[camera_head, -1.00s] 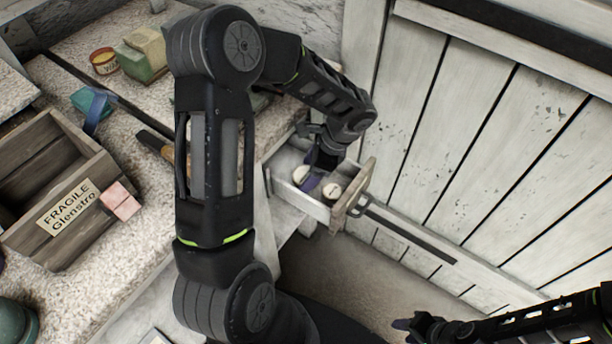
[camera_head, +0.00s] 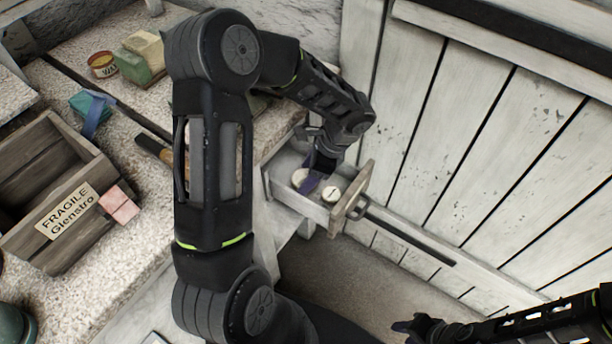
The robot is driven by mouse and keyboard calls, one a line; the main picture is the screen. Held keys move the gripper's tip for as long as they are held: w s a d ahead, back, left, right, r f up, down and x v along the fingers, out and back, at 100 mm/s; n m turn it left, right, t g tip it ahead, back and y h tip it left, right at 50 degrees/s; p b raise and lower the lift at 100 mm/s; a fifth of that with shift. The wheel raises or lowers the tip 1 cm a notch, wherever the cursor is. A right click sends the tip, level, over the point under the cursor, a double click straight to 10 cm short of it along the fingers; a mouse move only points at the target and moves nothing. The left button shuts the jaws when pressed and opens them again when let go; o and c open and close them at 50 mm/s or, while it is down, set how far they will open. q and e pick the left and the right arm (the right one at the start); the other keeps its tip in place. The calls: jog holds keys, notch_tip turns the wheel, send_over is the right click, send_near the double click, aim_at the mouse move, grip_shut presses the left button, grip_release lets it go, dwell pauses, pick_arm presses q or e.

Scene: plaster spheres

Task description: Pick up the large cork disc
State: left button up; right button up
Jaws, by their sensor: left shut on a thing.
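My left gripper (camera_head: 313,183) reaches down into an open drawer (camera_head: 289,197) under the bench. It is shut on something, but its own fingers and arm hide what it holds. Two pale, round pieces show in the drawer: one (camera_head: 299,178) left of the purple fingertip, one (camera_head: 331,194) to its right with a dark mark on top. I cannot tell whether either is the large cork disc, or whether the fingers grip one of them. My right gripper (camera_head: 403,326) is at the lower right, away from the drawer; its jaw opening is too small to tell.
The drawer's front (camera_head: 349,200) sticks out near a white plank wall (camera_head: 480,140). On the bench are a wooden crate (camera_head: 28,215) labelled FRAGILE, pink blocks (camera_head: 119,204), a tin (camera_head: 102,64), a green block (camera_head: 141,67) and a blue item (camera_head: 95,107).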

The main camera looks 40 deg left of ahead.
pick_arm(q)
jog(key=shift+r, duration=0.1)
notch_tip(320, 180, up, 12)
jog(key=p, duration=0.2)
jog(key=w+d, duration=0.4)
jog(key=d, duration=0.4)
jog(key=w+d, duration=0.4)
jog(key=d, duration=0.4)
jog(key=shift+w+p, duration=0.3)
jog(key=shift+p, duration=0.15)
jog(key=shift+s+a, duration=0.1)
jog(key=shift+a, duration=0.05)
